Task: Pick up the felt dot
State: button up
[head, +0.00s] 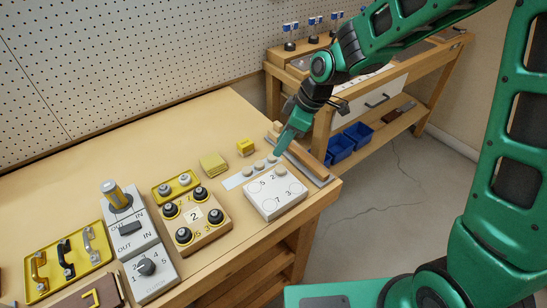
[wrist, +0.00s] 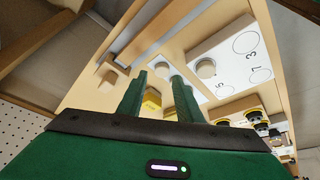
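Several small grey felt dots show in the head view. They lie on a pale strip (head: 234,182), one dot (head: 248,171) towards its left part and another (head: 272,159) at its right end by my fingers. A further grey dot (head: 281,173) sits on the white numbered board (head: 268,205); it also shows in the wrist view (wrist: 206,68). My gripper (head: 281,150) points down just above the right end of the strip. In the wrist view, my gripper's fingers (wrist: 160,77) are apart, with a pale dot (wrist: 162,71) showing between their tips. I see nothing held.
A wooden rail (head: 305,160) runs along the bench's right end, close to my gripper. A yellow cube (head: 246,146) and yellow pad (head: 213,163) lie to the left. A knob block (head: 204,222) and a grey switch panel (head: 138,248) stand nearer the left.

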aim_at(271, 155)
jog(key=shift+x, duration=2.35)
jog(key=shift+s, duration=0.1)
jog(key=c, duration=0.8)
jog(key=shift+r, duration=0.1)
jog(key=shift+r, duration=0.45)
jog(key=r, duration=0.2)
jog(key=s+a+r, duration=0.1)
jog(key=r, duration=0.1)
jog(key=s+a+r, duration=0.6)
jog(key=s+a, duration=0.1)
jog(key=shift+s, duration=0.25)
